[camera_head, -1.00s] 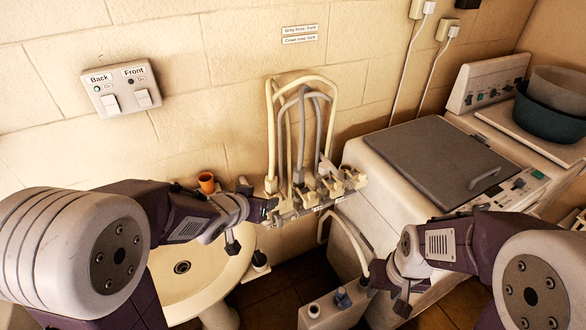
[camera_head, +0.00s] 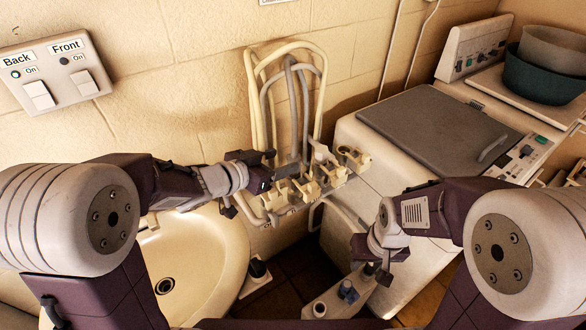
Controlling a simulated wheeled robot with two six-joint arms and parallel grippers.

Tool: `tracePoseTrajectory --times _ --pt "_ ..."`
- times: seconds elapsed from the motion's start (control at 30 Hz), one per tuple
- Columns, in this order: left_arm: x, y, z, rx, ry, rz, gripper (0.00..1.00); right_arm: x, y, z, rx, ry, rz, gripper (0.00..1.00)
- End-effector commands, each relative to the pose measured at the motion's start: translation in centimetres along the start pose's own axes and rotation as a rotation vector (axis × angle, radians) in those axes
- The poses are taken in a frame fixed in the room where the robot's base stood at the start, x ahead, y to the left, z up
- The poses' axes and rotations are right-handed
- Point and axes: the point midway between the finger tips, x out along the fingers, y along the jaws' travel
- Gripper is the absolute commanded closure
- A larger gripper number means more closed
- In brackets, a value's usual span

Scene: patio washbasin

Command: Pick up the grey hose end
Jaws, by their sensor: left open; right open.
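Two grey hoses (camera_head: 304,105) hang in arches against the wall, inside taller cream hoses (camera_head: 252,100). Their lower ends run down to a row of cream fittings on a rack (camera_head: 318,190). Which fitting carries the grey hose end I cannot tell, as my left gripper and the fittings crowd that spot. My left gripper (camera_head: 264,186) is open, at the left end of the rack, close beside the hoses; contact cannot be made out. My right gripper (camera_head: 376,272) is open and low, right of and below the rack, away from the hoses.
A cream washbasin (camera_head: 205,262) stands below my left arm. A twin-tub washing machine (camera_head: 390,160) with a grey lid (camera_head: 440,128) is at the right. A pale box (camera_head: 335,302) with caps stands low in front. A switch panel (camera_head: 55,72) is on the wall.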

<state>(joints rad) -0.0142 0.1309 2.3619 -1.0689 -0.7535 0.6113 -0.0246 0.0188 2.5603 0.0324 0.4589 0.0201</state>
Motion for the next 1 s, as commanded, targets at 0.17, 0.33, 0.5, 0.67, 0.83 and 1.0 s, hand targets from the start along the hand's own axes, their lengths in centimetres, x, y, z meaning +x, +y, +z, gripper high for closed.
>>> tracePoseTrajectory --times 0.17,0.33,0.5,0.67,0.83,1.0 --pt "1.0 0.0 0.0 0.0 -0.001 0.0 0.41 0.2 0.0 0.0 0.0 0.0 0.0 0.58" --pt "3.6 0.1 0.4 -0.001 -0.002 0.003 0.41 0.8 0.0 0.1 0.0 0.0 0.0 0.58" --pt "5.9 0.1 0.3 0.0 -0.001 0.001 0.41 0.9 0.0 0.1 0.0 0.0 0.0 0.58" --pt "6.1 0.0 0.2 0.0 0.0 -0.001 0.41 0.9 0.0 0.1 0.0 0.0 0.0 0.58" --pt "6.1 0.0 0.2 0.0 0.0 -0.001 0.66 0.9 0.0 0.1 0.0 0.0 0.0 0.58" --pt "6.1 0.0 0.2 0.0 -0.001 -0.001 1.0 0.9 0.0 0.1 0.0 0.0 0.0 0.58"
